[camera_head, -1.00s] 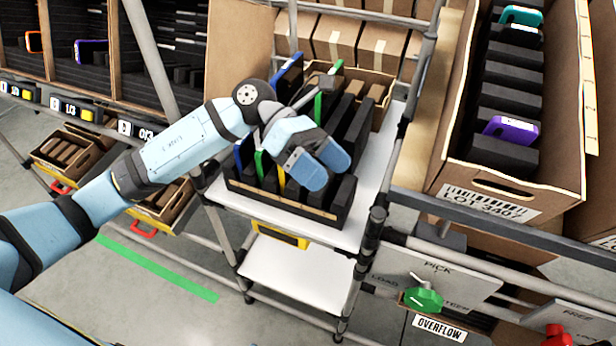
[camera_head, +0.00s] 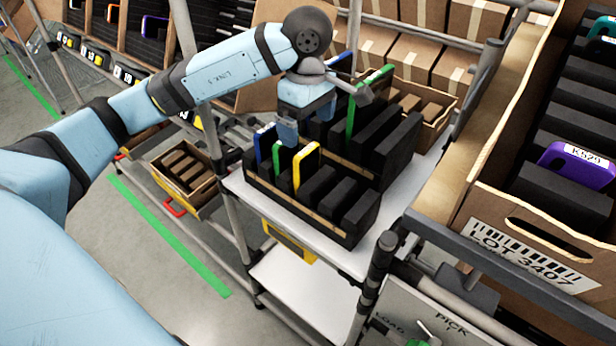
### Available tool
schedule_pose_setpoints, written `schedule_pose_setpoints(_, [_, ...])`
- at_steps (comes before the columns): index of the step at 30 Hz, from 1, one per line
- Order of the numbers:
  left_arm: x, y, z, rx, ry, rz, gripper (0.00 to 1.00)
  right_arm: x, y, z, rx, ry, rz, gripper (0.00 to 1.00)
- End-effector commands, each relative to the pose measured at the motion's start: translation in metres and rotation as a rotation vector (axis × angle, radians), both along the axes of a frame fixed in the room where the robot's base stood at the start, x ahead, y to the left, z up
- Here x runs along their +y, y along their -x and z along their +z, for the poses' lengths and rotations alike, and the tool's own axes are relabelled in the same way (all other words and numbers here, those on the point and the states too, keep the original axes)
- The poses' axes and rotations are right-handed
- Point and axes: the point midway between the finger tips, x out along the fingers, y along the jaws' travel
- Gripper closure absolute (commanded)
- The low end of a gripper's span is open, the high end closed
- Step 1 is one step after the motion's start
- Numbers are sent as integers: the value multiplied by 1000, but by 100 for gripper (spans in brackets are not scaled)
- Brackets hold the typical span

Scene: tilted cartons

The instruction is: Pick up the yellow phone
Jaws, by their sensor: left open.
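The yellow phone (camera_head: 304,166) stands upright in the front carton (camera_head: 296,210), on the white shelf (camera_head: 262,207). A green phone (camera_head: 277,160) and a blue phone (camera_head: 263,142) stand to its left, and black dividers stand to its right. My left gripper (camera_head: 304,116) is open and hangs above and behind the yellow phone, apart from it in the picture. My right gripper is not in view.
Another green phone (camera_head: 352,118) stands close to the right of the gripper, with black dividers around it. A tall carton with a purple phone (camera_head: 578,163) fills the right side. A grey rack post (camera_head: 383,262) stands in front of the shelf.

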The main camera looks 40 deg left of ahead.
Motion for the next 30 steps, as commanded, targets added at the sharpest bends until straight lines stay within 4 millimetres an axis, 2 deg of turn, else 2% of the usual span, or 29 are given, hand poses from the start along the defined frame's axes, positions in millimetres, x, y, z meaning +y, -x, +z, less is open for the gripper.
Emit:
schedule_pose_setpoints(3, [0,0,-21,2,1,1,0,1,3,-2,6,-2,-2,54])
schedule_pose_setpoints(11, [0,1,-41,1,2,1,0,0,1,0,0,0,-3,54])
schedule_pose_setpoints(19, [1,4,-79,1,2,1,0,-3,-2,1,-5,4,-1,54])
schedule_pose_setpoints(23, [1,4,-86,0,2,0,0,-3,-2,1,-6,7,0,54])
schedule_pose_setpoints(29, [1,4,-86,-1,2,0,0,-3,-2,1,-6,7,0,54])
schedule_pose_setpoints(30, [1,4,-86,-1,2,0,9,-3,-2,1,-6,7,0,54])
